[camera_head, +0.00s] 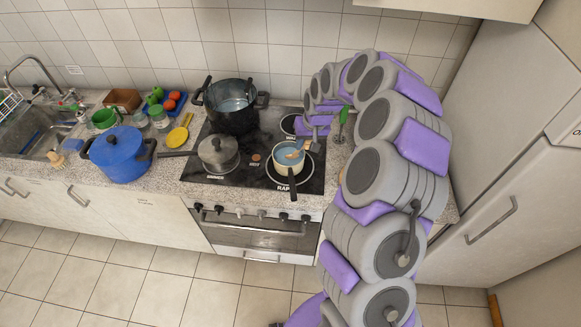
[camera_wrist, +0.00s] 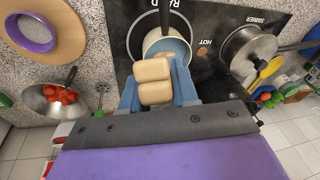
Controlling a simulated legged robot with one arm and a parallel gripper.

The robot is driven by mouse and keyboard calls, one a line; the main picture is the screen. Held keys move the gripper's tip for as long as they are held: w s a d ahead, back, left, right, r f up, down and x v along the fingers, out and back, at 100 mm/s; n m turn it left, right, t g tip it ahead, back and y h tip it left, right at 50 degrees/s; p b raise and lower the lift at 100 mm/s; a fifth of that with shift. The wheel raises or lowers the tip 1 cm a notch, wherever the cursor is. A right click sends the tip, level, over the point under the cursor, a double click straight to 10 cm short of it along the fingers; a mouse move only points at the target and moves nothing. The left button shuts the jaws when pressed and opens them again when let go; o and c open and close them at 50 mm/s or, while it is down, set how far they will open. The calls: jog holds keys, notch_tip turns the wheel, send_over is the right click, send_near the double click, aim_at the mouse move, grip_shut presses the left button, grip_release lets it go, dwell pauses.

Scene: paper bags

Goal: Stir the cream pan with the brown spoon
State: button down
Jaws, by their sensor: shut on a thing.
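The cream pan (camera_head: 289,170) sits on the front right burner, its dark handle toward the front edge. It also shows in the wrist view (camera_wrist: 148,43), partly hidden by my fingers. The brown spoon (camera_head: 295,154) has its end inside the pan, over the pale blue interior. In the wrist view a small brown part of it (camera_wrist: 171,54) shows just past my fingertips. My gripper (camera_wrist: 155,80), with beige pads on blue fingers, is shut on the spoon at the pan's rim. The handle between the pads is hidden.
A grey lidded pan (camera_head: 218,153) stands left of the cream pan, and a big black pot (camera_head: 232,105) behind. A blue pot (camera_head: 118,153) and yellow spoon (camera_head: 179,134) lie farther left.

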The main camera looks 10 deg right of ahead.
jog(key=shift+s+a+r, duration=0.1)
jog(key=shift+s+r, duration=0.25)
jog(key=shift+r, duration=0.25)
jog(key=shift+s+r, duration=0.3)
jog(key=shift+r, duration=0.25)
jog(key=shift+s+d+r, duration=0.25)
jog(key=shift+s+r, duration=0.35)
jog(key=shift+r, duration=0.25)
jog(key=shift+r+p, duration=0.4)
jog(key=shift+r, duration=2.1)
